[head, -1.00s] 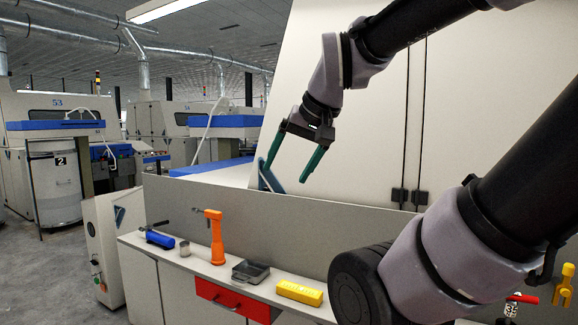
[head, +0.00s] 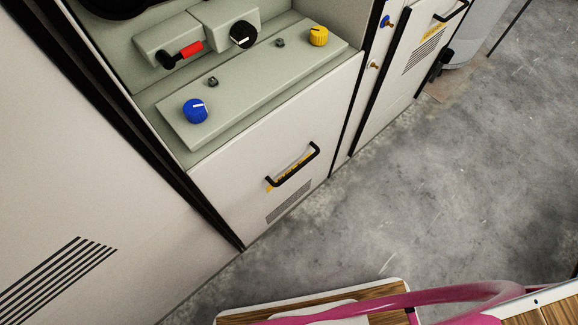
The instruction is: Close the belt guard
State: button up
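I cannot tell for sure which part is the belt guard. In the head view, a pale front panel (head: 245,195) with a black bar handle (head: 293,166), a yellow label partly behind the handle and a vent grille is set below a grey-green control recess. A second pale panel (head: 408,75) with a black handle (head: 452,10), a yellow label and a grille is at the upper right. Both look flush with the machine front. My gripper is not in view.
A pink hose (head: 400,299) crosses a wood-topped surface (head: 370,291) at the bottom. Grey concrete floor (head: 430,190) is clear at right.

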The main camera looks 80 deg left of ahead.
aim_at(253, 179)
jog(key=u, duration=2.05)
jog(key=k+j+u, duration=0.5)
jog(key=k+j, duration=0.15)
